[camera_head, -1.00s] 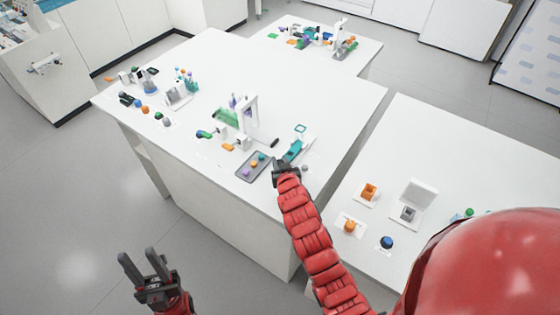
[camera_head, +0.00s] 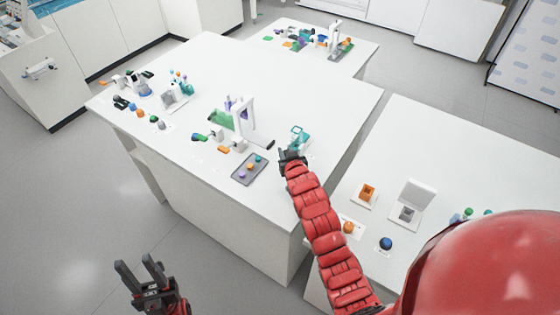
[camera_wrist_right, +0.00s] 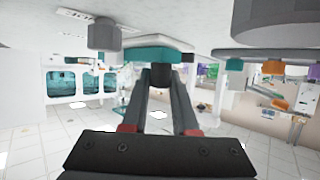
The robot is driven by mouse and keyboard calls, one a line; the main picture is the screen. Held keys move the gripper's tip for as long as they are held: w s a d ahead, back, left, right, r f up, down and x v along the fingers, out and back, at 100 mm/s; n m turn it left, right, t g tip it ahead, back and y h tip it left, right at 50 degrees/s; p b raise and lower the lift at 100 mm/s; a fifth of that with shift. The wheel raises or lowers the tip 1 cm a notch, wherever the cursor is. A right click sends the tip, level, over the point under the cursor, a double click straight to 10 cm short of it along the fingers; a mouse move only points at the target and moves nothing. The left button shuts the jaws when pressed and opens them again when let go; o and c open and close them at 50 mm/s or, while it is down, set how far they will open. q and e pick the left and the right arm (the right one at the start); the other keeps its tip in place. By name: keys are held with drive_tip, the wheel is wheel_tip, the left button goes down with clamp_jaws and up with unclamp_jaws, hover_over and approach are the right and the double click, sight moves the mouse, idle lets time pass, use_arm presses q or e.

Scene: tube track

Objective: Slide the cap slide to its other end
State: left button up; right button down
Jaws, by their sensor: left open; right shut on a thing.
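The teal cap slide (camera_head: 299,145) sits on a pale base near the right edge of the white table, partly hidden by my right gripper. A teal outlined square (camera_head: 297,130) shows at its far end. My right gripper (camera_head: 291,157) is at the slide's near side, shut. In the right wrist view, its fingers (camera_wrist_right: 161,82) close on a small dark knob (camera_wrist_right: 160,74) beside the teal slide part (camera_wrist_right: 157,53). My left gripper (camera_head: 139,268) is open and empty, away from the table at the lower left.
A grey tray (camera_head: 238,175) with coloured caps lies left of my right gripper. A white frame stand (camera_head: 247,115) and a dark-ended bar (camera_head: 268,144) are close by. Other small parts stand farther left, and the right table (camera_head: 440,150) holds boxes.

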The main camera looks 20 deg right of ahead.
drive_tip(key=shift+w+r, duration=0.1)
drive_tip(key=shift+r, duration=0.15)
drive_tip(key=c, duration=1.1)
unclamp_jaws()
drive_tip(key=shift+d, duration=0.1)
drive_tip(key=o, duration=0.4)
drive_tip(key=shift+d+f, duration=0.1)
drive_tip(key=shift+f, duration=0.05)
